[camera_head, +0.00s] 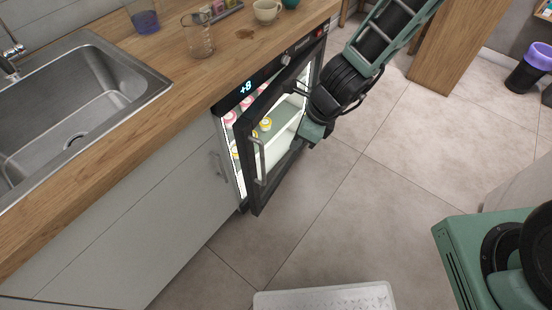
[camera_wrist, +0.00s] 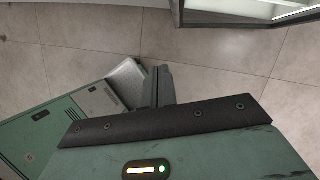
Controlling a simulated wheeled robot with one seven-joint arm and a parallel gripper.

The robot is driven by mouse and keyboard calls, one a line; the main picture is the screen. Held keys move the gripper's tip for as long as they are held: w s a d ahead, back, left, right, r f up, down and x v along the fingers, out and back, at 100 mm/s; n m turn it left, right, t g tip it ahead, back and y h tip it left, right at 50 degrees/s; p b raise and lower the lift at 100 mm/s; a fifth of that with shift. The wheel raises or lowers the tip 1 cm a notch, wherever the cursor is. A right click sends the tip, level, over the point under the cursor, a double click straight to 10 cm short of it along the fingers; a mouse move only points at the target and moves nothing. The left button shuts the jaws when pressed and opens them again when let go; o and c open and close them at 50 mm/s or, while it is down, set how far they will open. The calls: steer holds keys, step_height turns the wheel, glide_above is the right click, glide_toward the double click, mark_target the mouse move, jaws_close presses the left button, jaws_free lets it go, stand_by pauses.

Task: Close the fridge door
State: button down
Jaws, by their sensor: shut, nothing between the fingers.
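The fridge door (camera_head: 249,185) is a dark-framed glass door with a vertical bar handle (camera_head: 261,160). It stands partly open, with its handle side swung out from the under-counter fridge (camera_head: 228,150). Lit shelves with several small capped containers show through the gap and glass. My gripper (camera_head: 301,143) is in front of the door's outer face, toward its right part; I cannot tell whether it touches the door. In the wrist view my gripper (camera_wrist: 158,86) is shut and empty, and a dark frame edge, probably the door's (camera_wrist: 230,20), shows at the top right.
The wooden counter (camera_head: 120,105) above holds a sink (camera_head: 75,100), a glass beaker (camera_head: 199,38), a blue-filled beaker (camera_head: 144,17) and a cup (camera_head: 266,10). A purple-topped bin (camera_head: 530,70) stands far right. The tiled floor (camera_head: 330,220) before the door is clear.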

steer(key=w+d+f+t+y+b, duration=0.1)
steer(key=d+f+t+y+b, duration=0.4)
steer(key=b, duration=1.2)
steer(key=w+a+f+g+b, duration=0.1)
steer(key=w+a+f+b, duration=0.1)
steer(key=a, duration=0.3)
steer(key=w+a+f+g+h+b, duration=0.1)
steer(key=w+a+f+b, duration=0.1)
steer(key=a+f, duration=0.3)
steer(key=shift+w+a+f, duration=0.15)
steer(key=shift+w+a, duration=0.1)
steer(key=shift+a, duration=0.1)
